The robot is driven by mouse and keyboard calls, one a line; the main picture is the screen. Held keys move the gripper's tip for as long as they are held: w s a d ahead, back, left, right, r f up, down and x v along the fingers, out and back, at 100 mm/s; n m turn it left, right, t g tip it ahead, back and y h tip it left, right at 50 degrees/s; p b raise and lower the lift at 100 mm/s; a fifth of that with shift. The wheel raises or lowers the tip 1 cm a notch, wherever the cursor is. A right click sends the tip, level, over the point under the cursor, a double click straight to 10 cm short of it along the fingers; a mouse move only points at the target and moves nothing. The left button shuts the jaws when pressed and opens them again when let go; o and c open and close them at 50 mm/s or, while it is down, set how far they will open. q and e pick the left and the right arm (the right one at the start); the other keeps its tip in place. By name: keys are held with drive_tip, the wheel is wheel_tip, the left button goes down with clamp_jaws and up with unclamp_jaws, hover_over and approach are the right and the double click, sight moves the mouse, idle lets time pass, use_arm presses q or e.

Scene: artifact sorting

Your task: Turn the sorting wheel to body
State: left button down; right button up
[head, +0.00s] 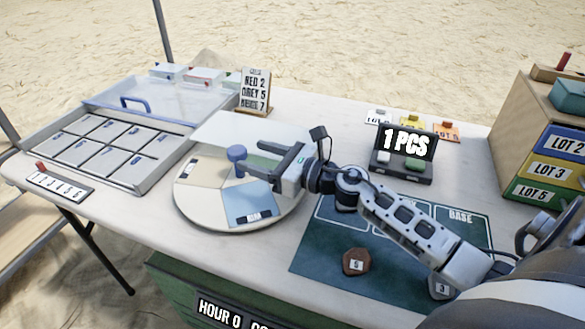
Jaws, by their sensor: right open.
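The sorting wheel (208,212) is a round disc on the table with beige, pale and blue sectors. The blue sector at the front reads "RIM"; another label at the left edge is too small to read, and no "body" label can be made out. A blue round knob (236,153) stands up from the wheel. My right gripper (256,158) reaches in from the right above the wheel, open, with its fingertips just right of the knob. It hides the wheel's right part. My left gripper is not in view.
A compartment tray (110,150) with a blue-handled clear lid stands left. A sign card (255,92) stands behind the wheel. A "1 PCS" display (405,150), a green mat (330,245) with a brown shard (355,262), and lot drawers (550,150) are right.

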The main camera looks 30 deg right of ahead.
drive_tip(key=b+v, duration=0.1)
drive_tip(key=v, duration=0.6)
drive_tip(key=shift+f, duration=0.1)
drive_tip(key=shift+s+d, duration=0.35)
drive_tip(key=shift+s, duration=0.25)
